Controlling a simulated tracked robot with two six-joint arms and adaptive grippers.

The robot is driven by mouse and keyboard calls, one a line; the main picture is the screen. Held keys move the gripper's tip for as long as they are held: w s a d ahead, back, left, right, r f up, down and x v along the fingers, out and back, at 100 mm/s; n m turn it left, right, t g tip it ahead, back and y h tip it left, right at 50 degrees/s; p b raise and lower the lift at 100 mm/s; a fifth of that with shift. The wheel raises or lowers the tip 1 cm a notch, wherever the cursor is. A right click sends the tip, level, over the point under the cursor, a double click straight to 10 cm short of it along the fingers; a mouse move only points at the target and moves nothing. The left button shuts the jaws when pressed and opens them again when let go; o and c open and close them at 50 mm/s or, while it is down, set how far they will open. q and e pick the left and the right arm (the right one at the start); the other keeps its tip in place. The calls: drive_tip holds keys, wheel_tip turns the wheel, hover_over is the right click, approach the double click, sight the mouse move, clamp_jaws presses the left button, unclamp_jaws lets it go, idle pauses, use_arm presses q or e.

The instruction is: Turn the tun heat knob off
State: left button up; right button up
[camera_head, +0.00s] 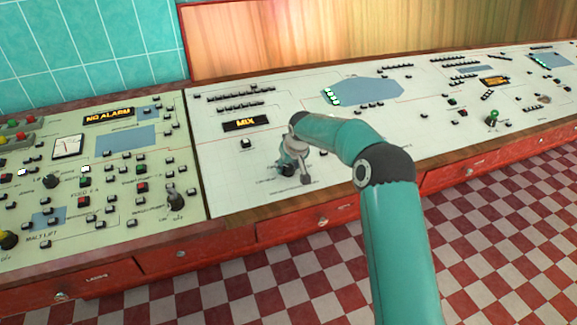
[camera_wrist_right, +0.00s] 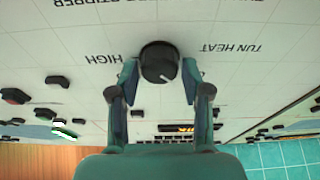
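The tun heat knob (camera_wrist_right: 160,62) is a round black knob with a light pointer mark towards its lower right in the right wrist view. The upside-down labels "TUN HEAT" and "HIGH" flank it. My right gripper (camera_wrist_right: 160,76) is open, with one finger on each side of the knob and narrow gaps seeming to show between. In the head view my right gripper (camera_head: 296,168) is low over the pale panel below the "MIX" display. I cannot make out the knob there behind the gripper. My left gripper is not in view.
The control panel (camera_head: 235,185) carries many small black buttons. The "MIX" display (camera_head: 245,123) is just beyond the gripper. Red drawers (camera_head: 290,229) run along the front, above a checkered floor.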

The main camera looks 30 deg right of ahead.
drive_tip(key=shift+o, duration=0.6)
drive_tip(key=shift+r, duration=0.1)
drive_tip(key=v, duration=1.1)
drive_tip(key=shift+s+r, duration=0.2)
drive_tip(key=shift+r, duration=0.05)
drive_tip(key=shift+a, duration=0.1)
